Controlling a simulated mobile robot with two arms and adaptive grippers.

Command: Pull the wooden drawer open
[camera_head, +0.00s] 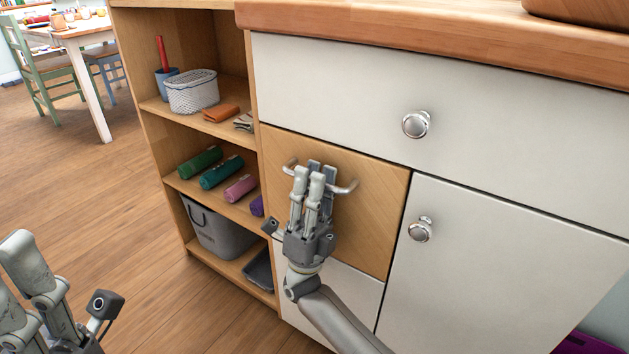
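The wooden drawer (374,222) has a light-brown front below the wide white drawer and looks flush with the cabinet face. Its pale metal bar handle (346,188) runs across the upper part of the front. My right gripper (318,172) is at the middle of this handle, and its fingers cover that part of the bar. The fingers look close together, but whether they close on the bar is hidden. My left gripper (48,290) is only partly in view at the lower left, well away from the drawer; its fingertips are not clear.
A white drawer (335,95) and a white door (490,265), both with round knobs, surround the wooden front. Open shelves (222,128) at the left hold a basket (192,93), rolled bundles and a grey bin (217,230). The wooden floor (120,195) at the left is clear.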

